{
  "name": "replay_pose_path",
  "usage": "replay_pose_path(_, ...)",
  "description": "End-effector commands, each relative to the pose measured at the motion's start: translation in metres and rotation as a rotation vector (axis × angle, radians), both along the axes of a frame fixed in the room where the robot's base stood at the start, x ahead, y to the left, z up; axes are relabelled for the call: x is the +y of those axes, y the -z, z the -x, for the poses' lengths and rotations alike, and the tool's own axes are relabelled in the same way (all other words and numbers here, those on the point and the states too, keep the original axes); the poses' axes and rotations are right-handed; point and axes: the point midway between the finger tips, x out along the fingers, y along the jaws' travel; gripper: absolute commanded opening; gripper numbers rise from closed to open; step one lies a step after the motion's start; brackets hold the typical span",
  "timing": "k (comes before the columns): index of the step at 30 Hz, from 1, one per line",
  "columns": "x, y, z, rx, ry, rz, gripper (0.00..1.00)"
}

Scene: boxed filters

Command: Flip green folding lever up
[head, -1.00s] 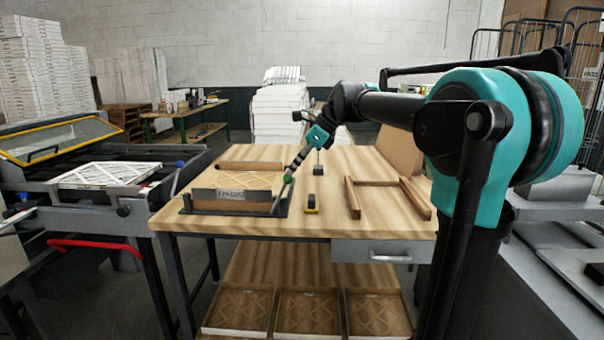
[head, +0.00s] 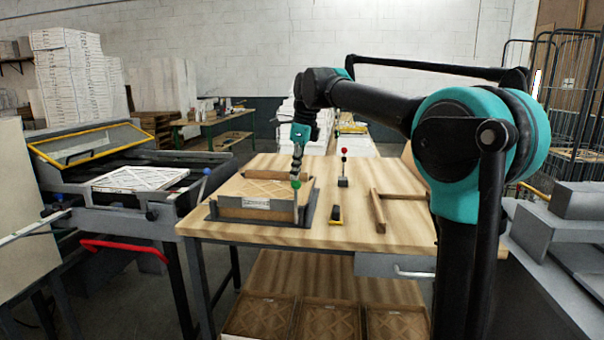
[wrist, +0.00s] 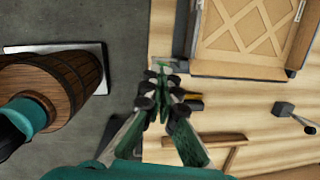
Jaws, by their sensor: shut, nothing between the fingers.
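A green knob (head: 296,184) tops a thin lever at the front right corner of a dark tray (head: 312,212). The lever looks roughly upright in the head view. A wooden box (head: 256,205) with a white label on its front sits in the tray; it also shows in the wrist view (wrist: 248,35). My gripper (head: 297,174) points down just above the knob. It is shut and holds nothing. In the wrist view my gripper (wrist: 161,78) has a small green part at its tips, perhaps the knob; I cannot tell whether they touch.
A grey block with a red-topped stick (head: 343,168) stands behind on the wooden table (head: 360,235). A yellow-and-black item (head: 336,216) lies right of the tray. A wooden frame (head: 378,212) lies further right. Bare table lies between them.

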Motion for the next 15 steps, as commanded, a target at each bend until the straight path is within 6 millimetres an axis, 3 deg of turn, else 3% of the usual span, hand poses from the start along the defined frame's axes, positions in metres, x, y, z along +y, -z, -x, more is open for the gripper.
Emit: replay_pose_path(15,0.036,0.003,-0.003,0.017,-0.003,0.192,0.0)
